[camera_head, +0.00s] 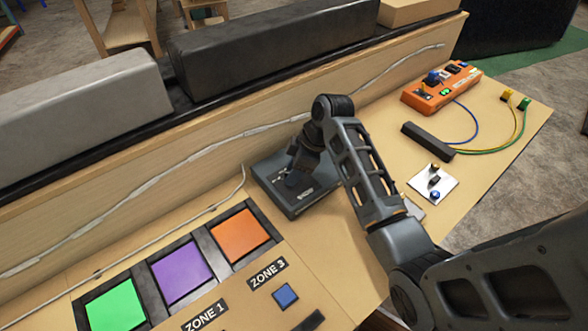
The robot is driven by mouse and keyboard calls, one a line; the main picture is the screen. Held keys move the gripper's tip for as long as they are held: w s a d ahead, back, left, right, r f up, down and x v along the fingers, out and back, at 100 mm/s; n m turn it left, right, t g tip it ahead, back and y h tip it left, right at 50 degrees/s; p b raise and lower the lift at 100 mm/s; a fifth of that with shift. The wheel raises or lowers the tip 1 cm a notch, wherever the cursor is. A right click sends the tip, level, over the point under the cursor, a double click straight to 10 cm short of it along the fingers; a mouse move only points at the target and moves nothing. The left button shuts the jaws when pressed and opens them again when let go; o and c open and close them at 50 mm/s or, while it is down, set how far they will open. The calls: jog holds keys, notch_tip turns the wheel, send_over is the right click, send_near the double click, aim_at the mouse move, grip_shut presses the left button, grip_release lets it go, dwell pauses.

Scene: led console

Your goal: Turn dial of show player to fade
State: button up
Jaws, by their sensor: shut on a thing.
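A dark grey box, which looks like the show player (318,203), sits on the wooden console near the middle of the view. My gripper (297,180) reaches down onto its top face and is shut on the dial there. The dial is hidden behind my gripper and wrist, so its pointer cannot be seen. A small light label shows on the box near the fingers, but its text is too small to read. The fade mark cannot be made out.
Green (117,305), purple (181,270) and orange (239,236) panels lie front left. An orange box (441,88) with wires, a black bar (427,141) and a white switch plate (433,184) are on the right. A raised wooden ledge (130,205) runs behind.

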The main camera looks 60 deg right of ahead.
aim_at(288, 190)
jog(key=m, duration=0.1)
jog(key=m+h, duration=0.1)
jog(key=m, duration=0.3)
jog(key=shift+a+t+h, duration=0.25)
jog(key=shift+t+h, duration=0.15)
jog(key=m+h, duration=0.1)
jog(key=m, duration=0.3)
jog(key=shift+m+h, duration=0.4)
jog(key=m+h, duration=0.1)
jog(key=m, duration=0.1)
jog(key=m+g, duration=0.1)
jog(key=m, duration=0.2)
jog(key=shift+w+a+h, duration=0.1)
jog(key=shift+a+h, duration=0.05)
jog(key=shift+h, duration=0.25)
jog(key=shift+m+g+h, duration=0.5)
jog(key=shift+m+g, duration=0.4)
jog(key=shift+m, duration=1.5)
jog(key=o, duration=1)
jog(key=shift+b+v, duration=0.35)
jog(key=shift+v, duration=3.6)
